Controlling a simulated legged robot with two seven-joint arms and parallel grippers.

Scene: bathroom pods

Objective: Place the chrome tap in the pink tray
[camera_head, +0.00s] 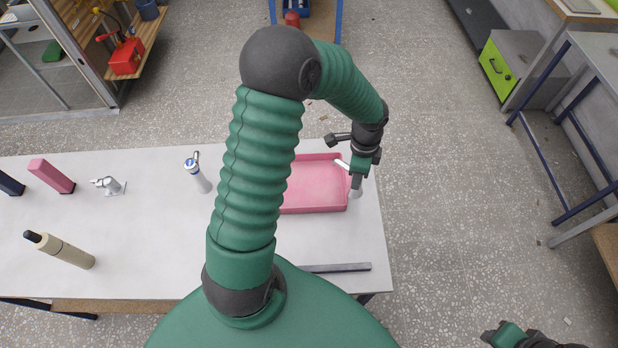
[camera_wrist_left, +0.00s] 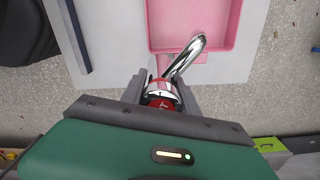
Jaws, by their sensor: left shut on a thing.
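The pink tray (camera_head: 313,184) lies on the right part of the white table, partly hidden behind my left arm in the head view. It also shows at the top of the left wrist view (camera_wrist_left: 160,28). My left gripper (camera_head: 357,182) is at the tray's right edge. It is shut on a chrome tap (camera_wrist_left: 187,56) with a red part at its base between the fingers. The curved spout reaches toward the tray's rim; I cannot tell whether it touches. Part of my right arm's end (camera_head: 508,335) shows at the bottom right; its fingers are not clear.
A dark bar (camera_head: 336,268) lies at the front edge. The table ends just right of the tray.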

